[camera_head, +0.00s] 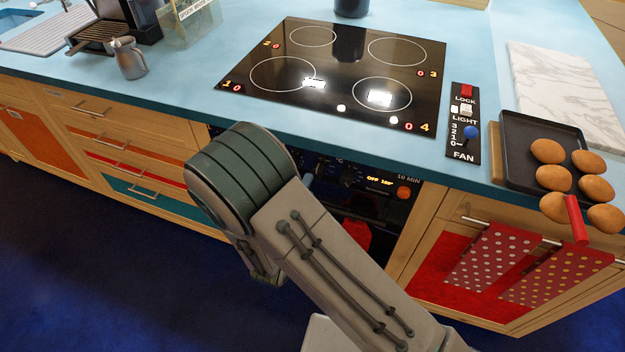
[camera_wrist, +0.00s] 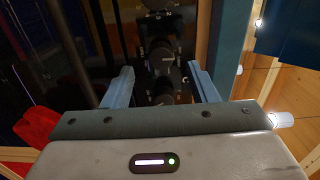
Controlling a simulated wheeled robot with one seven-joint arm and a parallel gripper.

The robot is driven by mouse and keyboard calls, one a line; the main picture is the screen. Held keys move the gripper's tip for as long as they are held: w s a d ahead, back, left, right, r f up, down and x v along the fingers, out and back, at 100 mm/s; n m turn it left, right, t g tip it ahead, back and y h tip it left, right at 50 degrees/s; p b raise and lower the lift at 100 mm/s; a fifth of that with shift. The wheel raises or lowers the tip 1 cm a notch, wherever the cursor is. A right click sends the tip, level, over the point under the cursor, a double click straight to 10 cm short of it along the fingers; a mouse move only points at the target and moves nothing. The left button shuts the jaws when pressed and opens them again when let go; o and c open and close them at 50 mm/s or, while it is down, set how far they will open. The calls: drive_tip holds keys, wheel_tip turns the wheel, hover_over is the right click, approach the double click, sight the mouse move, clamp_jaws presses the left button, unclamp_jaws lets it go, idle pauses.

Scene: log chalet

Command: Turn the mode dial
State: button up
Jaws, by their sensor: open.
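The oven's dark control panel (camera_head: 365,180) sits below the cooktop, with a lit display (camera_head: 380,181) and an orange-red knob (camera_head: 404,192) at its right. My arm hides the panel's left part. In the wrist view, dark round dials stand in a row on the panel; one with pale marks around it (camera_wrist: 162,58) lies ahead between my fingertips. I cannot read which one is the mode dial. My gripper (camera_wrist: 160,68) is open, its two fingers apart on either side of the dial row. I cannot tell whether either finger touches a dial.
The black cooktop (camera_head: 335,75) lies in the blue counter (camera_head: 190,95) above. A fan and light switch panel (camera_head: 463,122) is at its right. A tray of brown rolls (camera_head: 517,140) and dotted towels (camera_head: 490,257) are farther right. A red cloth-like thing (camera_wrist: 35,126) shows at left in the wrist view.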

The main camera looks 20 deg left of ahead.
drive_tip(key=s, duration=0.8)
drive_tip(key=shift+s+a, duration=0.35)
drive_tip(key=shift+s, duration=0.05)
